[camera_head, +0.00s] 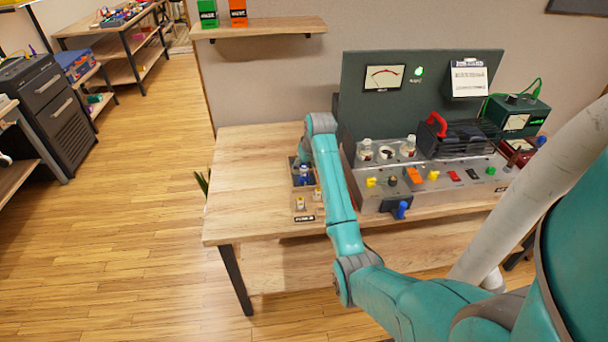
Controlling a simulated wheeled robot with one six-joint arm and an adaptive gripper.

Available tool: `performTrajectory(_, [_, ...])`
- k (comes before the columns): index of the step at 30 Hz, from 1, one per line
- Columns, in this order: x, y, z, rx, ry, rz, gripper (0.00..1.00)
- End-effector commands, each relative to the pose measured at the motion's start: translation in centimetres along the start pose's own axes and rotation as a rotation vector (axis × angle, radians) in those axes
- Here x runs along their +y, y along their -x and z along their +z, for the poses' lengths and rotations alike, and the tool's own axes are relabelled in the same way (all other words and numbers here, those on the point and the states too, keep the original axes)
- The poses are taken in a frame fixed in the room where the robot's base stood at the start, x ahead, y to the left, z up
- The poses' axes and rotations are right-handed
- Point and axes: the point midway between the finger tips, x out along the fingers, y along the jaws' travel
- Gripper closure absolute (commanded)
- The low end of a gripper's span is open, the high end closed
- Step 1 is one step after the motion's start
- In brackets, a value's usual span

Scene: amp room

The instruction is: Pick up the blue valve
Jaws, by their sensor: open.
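A small blue piece (305,171), which looks like the blue valve, is in a dark holder on the left part of the wooden table. It is small and partly hidden by my arm. My teal arm reaches from the lower right across the table, and its wrist bends down over this spot. My gripper (302,161) is small and dark just below the wrist, close above the blue piece. It is open. Its fingertips are hard to make out against the dark holder, and I cannot tell whether they touch the blue piece.
A small tray labelled as fuses (302,206) lies nearer the front edge. A grey amp panel (440,184) with glass valves, knobs and a blue lever (401,210) fills the right. A shelf (260,28) hangs behind. The table's left (245,165) is clear.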

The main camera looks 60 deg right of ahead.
Motion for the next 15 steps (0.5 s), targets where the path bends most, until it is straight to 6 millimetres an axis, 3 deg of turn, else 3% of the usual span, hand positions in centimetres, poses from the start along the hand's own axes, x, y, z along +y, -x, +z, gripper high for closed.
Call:
performTrajectory(6, [0.1,-2.8,0.1,-0.002,0.000,0.000,0.33])
performTrajectory(15, [0.1,-3.3,0.0,0.000,0.000,0.000,0.33])
